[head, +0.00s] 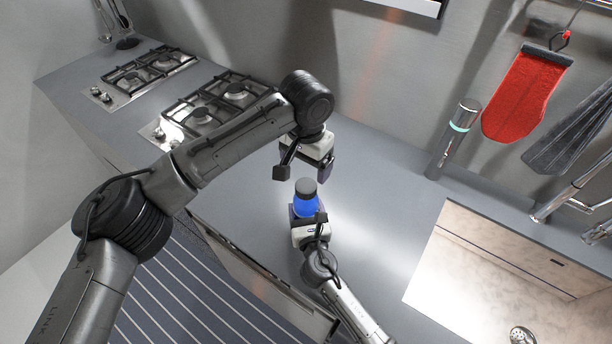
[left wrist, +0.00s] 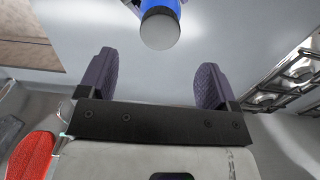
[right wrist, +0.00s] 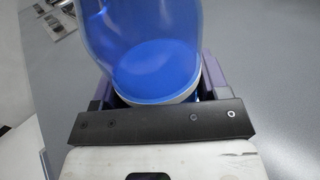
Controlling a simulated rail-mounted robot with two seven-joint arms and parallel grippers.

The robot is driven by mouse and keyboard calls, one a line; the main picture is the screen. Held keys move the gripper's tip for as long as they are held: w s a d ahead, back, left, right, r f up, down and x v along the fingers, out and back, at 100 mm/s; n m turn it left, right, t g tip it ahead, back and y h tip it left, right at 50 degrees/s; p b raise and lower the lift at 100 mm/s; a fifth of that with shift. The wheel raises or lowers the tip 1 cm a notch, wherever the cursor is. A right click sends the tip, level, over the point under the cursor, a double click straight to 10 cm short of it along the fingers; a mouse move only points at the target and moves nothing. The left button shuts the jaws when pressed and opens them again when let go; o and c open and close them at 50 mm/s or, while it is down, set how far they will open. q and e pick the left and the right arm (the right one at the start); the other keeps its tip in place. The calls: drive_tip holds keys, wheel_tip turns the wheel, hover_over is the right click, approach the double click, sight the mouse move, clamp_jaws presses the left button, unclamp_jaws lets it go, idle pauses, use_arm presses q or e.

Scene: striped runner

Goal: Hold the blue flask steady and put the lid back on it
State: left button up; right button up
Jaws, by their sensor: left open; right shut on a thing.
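The blue flask (head: 306,206) stands upright at the counter's front, with the dark grey lid (head: 307,187) on its top. I cannot tell how firmly the lid is seated. My right gripper (head: 308,217) is shut around the flask's body. The right wrist view shows the translucent blue flask (right wrist: 145,45) between the jaws. My left gripper (head: 303,172) is open and empty, just behind and above the lid. In the left wrist view the lid (left wrist: 160,28) and a bit of the flask (left wrist: 160,5) lie beyond the open fingers (left wrist: 155,80), apart from them.
Gas hobs (head: 215,105) stand on the counter at the left. A sink (head: 490,270) is at the right. A grey cylinder (head: 455,138) stands by the back wall, near a hanging red mitt (head: 525,95). The counter (head: 385,195) right of the flask is clear.

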use_arm(q)
drive_tip(key=shift+r, duration=2.15)
use_arm(e)
drive_tip(key=o, duration=1.8)
drive_tip(key=shift+s, duration=0.1)
drive_tip(key=shift+s, duration=0.25)
use_arm(q)
drive_tip(key=shift+r+p, duration=0.8)
use_arm(e)
drive_tip(key=s, duration=0.4)
drive_tip(key=s+d, duration=0.1)
drive_tip(key=s, duration=0.3)
drive_tip(key=s+d, duration=0.1)
drive_tip(key=s, duration=0.4)
drive_tip(key=shift+d, duration=0.25)
use_arm(q)
drive_tip(key=shift+r, duration=0.1)
